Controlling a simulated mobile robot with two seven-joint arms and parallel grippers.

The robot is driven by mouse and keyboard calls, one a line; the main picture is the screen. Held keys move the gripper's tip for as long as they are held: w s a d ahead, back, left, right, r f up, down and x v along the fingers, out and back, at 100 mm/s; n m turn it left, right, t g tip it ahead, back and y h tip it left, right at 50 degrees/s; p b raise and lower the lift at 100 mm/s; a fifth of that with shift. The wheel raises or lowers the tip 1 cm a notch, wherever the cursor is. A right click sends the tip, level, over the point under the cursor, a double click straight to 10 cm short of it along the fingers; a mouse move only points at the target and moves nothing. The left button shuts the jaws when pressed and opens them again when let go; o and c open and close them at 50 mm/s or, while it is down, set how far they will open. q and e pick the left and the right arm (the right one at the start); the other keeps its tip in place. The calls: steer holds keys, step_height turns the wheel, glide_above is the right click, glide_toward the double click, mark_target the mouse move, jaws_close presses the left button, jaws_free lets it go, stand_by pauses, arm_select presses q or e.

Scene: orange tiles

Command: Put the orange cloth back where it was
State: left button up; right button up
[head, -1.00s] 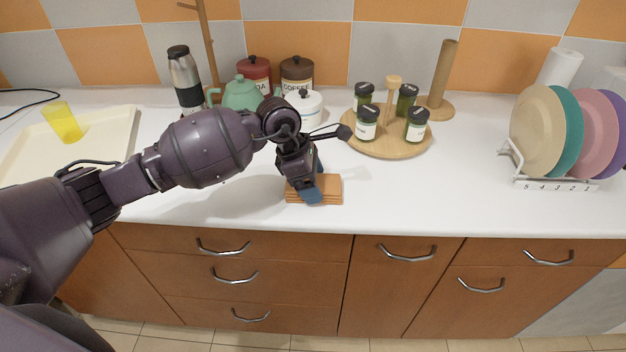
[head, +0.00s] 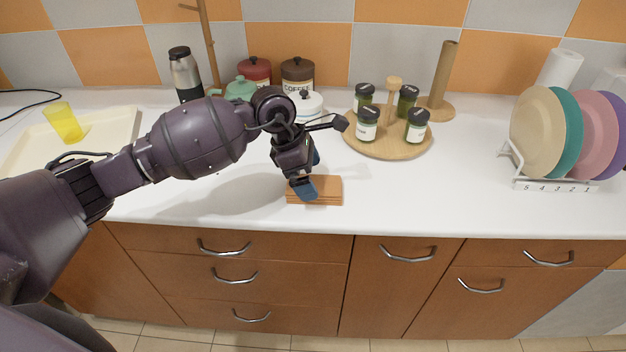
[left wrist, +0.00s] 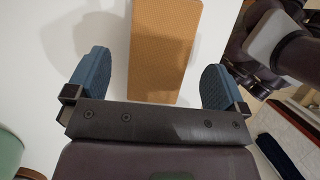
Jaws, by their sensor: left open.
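The orange cloth (head: 328,190) lies folded in a flat stack on the white counter, near its front edge. My left gripper (head: 308,180) is just above the cloth's left part in the head view, fingers pointing down. In the left wrist view the gripper (left wrist: 158,88) is open, with its blue fingers apart on either side of the cloth (left wrist: 165,50). White counter shows between each finger and the cloth, and neither finger grips it. My right gripper is in neither view.
Behind my left gripper stand a green teapot (head: 240,90), canisters (head: 298,76) and a wooden turntable (head: 388,144) with several jars. A plate rack (head: 556,186) is at the right. A cream tray (head: 106,146) with a yellow cup (head: 63,123) is at the left. The counter right of the cloth is clear.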

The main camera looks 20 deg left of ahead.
arm_select(q)
steer(key=v, duration=0.9)
steer(key=shift+r, duration=0.25)
steer(key=shift+s+a+f, duration=0.1)
steer(key=shift+a, duration=0.05)
